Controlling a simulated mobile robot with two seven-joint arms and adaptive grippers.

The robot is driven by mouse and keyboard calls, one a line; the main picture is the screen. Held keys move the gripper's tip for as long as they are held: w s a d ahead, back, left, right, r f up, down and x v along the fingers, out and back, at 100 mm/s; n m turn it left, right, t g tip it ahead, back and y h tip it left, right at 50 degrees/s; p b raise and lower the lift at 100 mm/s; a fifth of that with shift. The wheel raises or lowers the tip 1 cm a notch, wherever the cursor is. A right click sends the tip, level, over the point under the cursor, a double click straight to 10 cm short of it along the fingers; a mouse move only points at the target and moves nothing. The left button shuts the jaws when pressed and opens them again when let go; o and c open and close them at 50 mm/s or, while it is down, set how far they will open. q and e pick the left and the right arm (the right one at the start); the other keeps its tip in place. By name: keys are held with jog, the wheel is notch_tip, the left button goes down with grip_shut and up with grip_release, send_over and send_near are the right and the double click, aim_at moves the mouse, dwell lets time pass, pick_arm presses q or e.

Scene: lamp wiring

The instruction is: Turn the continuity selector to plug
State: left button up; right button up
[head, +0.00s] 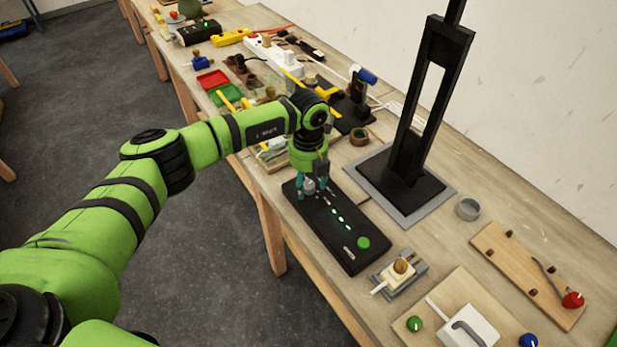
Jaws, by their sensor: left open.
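The continuity tester is a long black box (345,248) on the bench, with a row of small green lights and a round green button at its near end. A small grey selector knob (309,187) is at its far end. My left gripper (312,188) points down over that end, its open fingers on either side of the knob. I cannot tell whether the fingers touch it. The knob's exact setting and any labels around it are too small to read. My right gripper is not in view.
A tall black stand (402,185) on a grey plate rises right of the box. A plug in a grey holder (400,275) sits by its near end. A wooden board with a red knob (530,275) lies at right. Trays, power strips and tools crowd the far bench.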

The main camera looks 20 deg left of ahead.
pick_arm(q)
grip_shut()
jog(key=shift+f+m+b, duration=0.15)
jog(key=shift+m+b, duration=0.45)
jog(key=shift+b, duration=0.3)
jog(key=m+b, duration=0.8)
jog(key=b, duration=0.1)
jog(key=shift+m, duration=0.4)
jog(key=m+b, duration=0.2)
jog(key=m, duration=0.1)
jog(key=shift+m+b, duration=0.3)
jog(key=shift+b, duration=0.05)
jog(key=m+b, duration=0.2)
jog(key=m, duration=0.2)
jog(key=shift+r+m, duration=0.2)
jog(key=shift+m, duration=0.1)
